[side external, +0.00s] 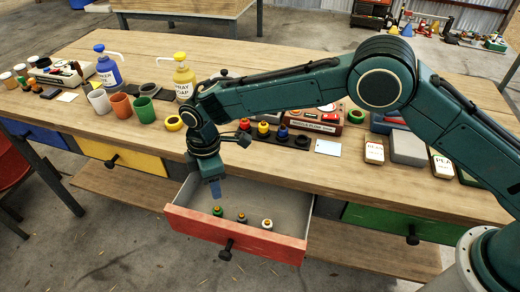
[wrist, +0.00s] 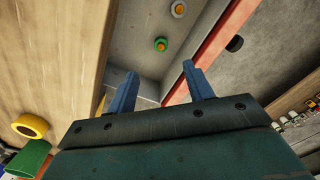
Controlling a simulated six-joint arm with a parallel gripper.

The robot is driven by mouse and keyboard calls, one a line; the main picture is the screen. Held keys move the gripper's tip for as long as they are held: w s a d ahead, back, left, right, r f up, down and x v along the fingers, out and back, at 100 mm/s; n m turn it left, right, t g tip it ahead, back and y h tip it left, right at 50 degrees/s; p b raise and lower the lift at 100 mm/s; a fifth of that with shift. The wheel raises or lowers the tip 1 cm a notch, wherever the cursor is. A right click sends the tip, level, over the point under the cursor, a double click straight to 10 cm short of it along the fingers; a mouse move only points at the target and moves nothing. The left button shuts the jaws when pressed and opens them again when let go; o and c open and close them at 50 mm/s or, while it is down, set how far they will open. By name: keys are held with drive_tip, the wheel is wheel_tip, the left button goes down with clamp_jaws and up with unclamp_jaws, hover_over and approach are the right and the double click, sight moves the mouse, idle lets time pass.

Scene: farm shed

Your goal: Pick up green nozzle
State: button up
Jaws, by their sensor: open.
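The green nozzle (side external: 217,211) stands in the open red-fronted drawer (side external: 235,236), leftmost of three small nozzles in the side view. It has an orange tip, and in the wrist view the green nozzle (wrist: 161,44) shows beyond the fingertips, roughly between their lines. My gripper (side external: 215,194) points down into the drawer, above the green nozzle and apart from it. In the wrist view my gripper (wrist: 157,72) has its blue fingers spread with nothing between them.
A dark nozzle (side external: 242,217) and a white nozzle (side external: 267,223) stand to the right in the drawer. Drawer walls and the table edge surround my gripper closely.

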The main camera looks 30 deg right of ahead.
hover_over(217, 209)
drive_tip(key=shift+w+d+f, duration=0.1)
drive_tip(key=shift+d+f, duration=0.05)
drive_tip(key=shift+f, duration=2.95)
drive_tip(key=shift+f, duration=2.55)
drive_tip(key=c, duration=1.1)
